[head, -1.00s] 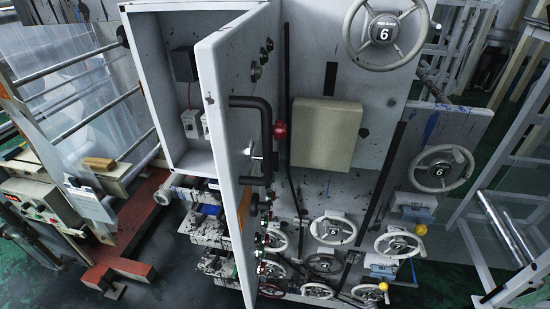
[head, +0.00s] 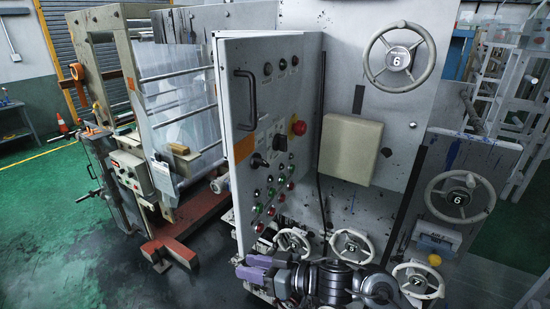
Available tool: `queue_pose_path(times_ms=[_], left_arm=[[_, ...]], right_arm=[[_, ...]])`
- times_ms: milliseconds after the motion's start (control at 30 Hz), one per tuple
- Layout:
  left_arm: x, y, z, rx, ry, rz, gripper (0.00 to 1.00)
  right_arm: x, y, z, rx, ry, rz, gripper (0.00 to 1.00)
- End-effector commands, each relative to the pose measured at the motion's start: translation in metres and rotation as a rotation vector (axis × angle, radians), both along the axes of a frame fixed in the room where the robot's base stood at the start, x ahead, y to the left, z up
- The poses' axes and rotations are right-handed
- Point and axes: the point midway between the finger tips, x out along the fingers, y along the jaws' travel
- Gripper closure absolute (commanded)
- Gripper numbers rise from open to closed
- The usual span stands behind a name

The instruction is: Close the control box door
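The control box door (head: 272,130) is a grey panel with a black bar handle (head: 246,90), a red knob, a black switch and rows of coloured buttons on its face. Its front now faces me and covers the inside of the box. A narrow pale strip shows along its left edge; I cannot tell whether the door is fully shut or slightly ajar. My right gripper (head: 258,269), with purple fingers, is at the bottom of the head view, below the door's buttons and well below the handle. Whether its fingers are apart is unclear. My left gripper is out of view.
Several handwheels, including one at the upper right (head: 399,58) and one at the lower right (head: 460,196), stick out from the machine. A beige box (head: 349,149) projects right of the door. A red-brown beam (head: 185,231) lies at the left. Green floor is open at far left.

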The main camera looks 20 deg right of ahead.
Motion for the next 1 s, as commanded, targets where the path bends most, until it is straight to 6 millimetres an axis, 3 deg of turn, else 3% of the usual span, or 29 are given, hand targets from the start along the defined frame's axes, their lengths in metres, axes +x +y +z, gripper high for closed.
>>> queue_pose_path(times_ms=[333, 467, 500, 700, 833, 1000], left_arm=[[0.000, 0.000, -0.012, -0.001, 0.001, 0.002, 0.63], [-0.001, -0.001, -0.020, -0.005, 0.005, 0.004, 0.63], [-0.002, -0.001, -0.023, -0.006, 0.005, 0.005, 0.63], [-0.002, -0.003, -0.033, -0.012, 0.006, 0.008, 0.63], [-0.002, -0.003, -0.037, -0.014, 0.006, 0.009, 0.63], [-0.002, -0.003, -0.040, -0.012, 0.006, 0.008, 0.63]], right_arm=[[0.013, -0.026, 0.062, 0.080, 0.074, 0.178, 0.63], [0.022, -0.048, 0.133, 0.050, -0.028, 0.174, 0.63], [0.023, -0.056, 0.159, 0.040, -0.061, 0.171, 0.63], [0.008, -0.094, 0.269, 0.012, -0.194, 0.156, 0.63], [-0.010, -0.113, 0.322, 0.005, -0.256, 0.147, 0.63], [-0.029, -0.127, 0.360, 0.002, -0.302, 0.138, 0.63]])
